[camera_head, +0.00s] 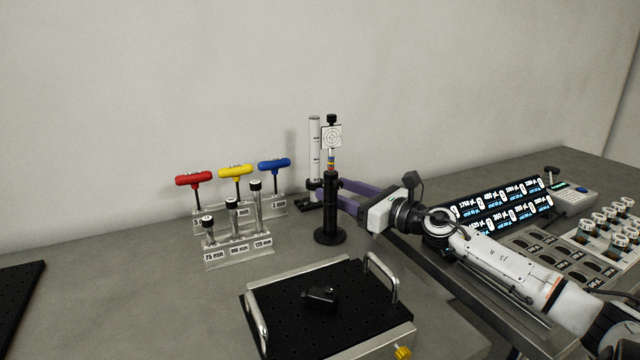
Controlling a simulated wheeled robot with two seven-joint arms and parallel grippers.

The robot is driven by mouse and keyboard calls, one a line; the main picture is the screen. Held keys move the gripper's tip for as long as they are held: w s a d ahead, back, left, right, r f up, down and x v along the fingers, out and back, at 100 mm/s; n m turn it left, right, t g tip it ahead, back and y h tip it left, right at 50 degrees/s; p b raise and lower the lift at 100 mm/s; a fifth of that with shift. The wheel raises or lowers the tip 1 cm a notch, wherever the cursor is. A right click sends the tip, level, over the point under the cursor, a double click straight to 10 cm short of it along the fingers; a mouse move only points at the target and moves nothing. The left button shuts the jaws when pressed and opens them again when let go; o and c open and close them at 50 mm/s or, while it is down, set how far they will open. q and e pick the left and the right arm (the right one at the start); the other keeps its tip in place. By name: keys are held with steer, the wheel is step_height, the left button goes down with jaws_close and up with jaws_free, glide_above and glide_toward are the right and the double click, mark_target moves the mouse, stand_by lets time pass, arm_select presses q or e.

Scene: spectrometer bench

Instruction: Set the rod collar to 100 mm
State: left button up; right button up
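The graduated white rod (314,148) stands upright on a dark base near the wall. A black collar (314,185) sits low on it; the scale is too small to read. In front and to the right stands a black post holder (331,210) with a round foot, a colour-banded post and a square target card (331,137). My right gripper (330,188) reaches in from the right with two purple fingers, spaced apart along their length. They pass behind the post holder at the collar's height. The post holder partly hides the fingertips, so contact with the collar cannot be told. My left gripper is not in view.
Red, yellow and blue T-handle drivers (235,171) and a rack of posts (238,250) stand left. A black breadboard (280,325) with handles is in front. A label display (500,205), a keypad device (575,200) and a vial tray are right.

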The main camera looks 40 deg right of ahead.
mark_target(322, 184)
steer(key=w, duration=0.4)
steer(key=shift+a+r, duration=0.1)
steer(key=shift+r, duration=0.05)
steer(key=shift+w+a+p, duration=0.1)
steer(key=shift+w+p, duration=0.25)
steer(key=shift+w, duration=0.4)
